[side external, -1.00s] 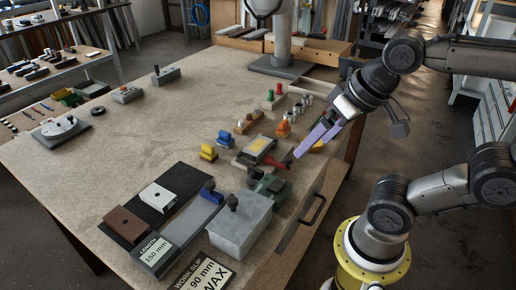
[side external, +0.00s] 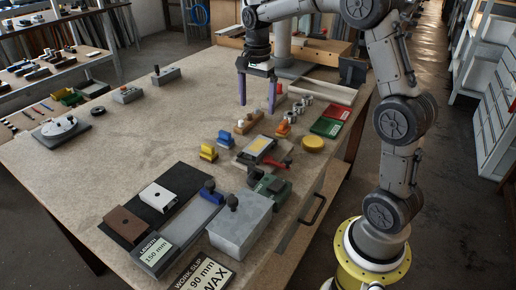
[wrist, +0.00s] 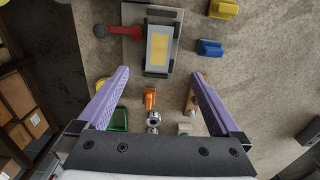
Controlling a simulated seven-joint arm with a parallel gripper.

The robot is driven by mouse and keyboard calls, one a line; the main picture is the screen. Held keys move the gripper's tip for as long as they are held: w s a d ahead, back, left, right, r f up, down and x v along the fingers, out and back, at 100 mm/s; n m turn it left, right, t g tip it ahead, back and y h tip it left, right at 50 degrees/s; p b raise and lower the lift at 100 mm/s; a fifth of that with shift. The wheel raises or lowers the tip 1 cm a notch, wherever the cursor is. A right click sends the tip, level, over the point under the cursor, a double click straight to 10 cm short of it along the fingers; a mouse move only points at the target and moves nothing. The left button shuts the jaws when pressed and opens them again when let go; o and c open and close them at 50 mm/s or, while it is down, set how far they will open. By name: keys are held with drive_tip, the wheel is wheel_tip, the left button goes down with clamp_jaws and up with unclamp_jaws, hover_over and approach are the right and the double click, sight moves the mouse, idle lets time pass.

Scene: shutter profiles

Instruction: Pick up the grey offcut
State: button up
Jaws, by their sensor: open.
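My gripper (side external: 256,101) is open and empty, with its two purple fingers pointing down above the back middle of the bench. In the wrist view its fingertips (wrist: 158,74) are spread wide, with an orange clip (wrist: 149,98) seen between the fingers. I cannot pick out the grey offcut for certain. A pale whitish-grey block (side external: 158,195) with a dark hole lies on a black mat (side external: 180,178) at the front left, far from my gripper. A brown block (side external: 127,226) lies in front of it.
A device with a yellow label (side external: 259,146) and red handle (side external: 279,163), a yellow block (side external: 208,152) and a blue block (side external: 225,137) stand in front of my gripper. A large grey box (side external: 240,222) stands at the front.

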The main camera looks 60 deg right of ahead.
hover_over(258, 141)
drive_tip(key=s+a, duration=0.1)
drive_tip(key=a, duration=0.1)
wheel_tip(258, 141, down, 8)
drive_tip(key=shift+s+r, duration=0.1)
drive_tip(key=shift+s, duration=0.05)
drive_tip(key=shift+f, duration=3.3)
drive_tip(key=shift+c, duration=0.2)
drive_tip(key=c, duration=1.4)
drive_tip(key=shift+r, duration=0.1)
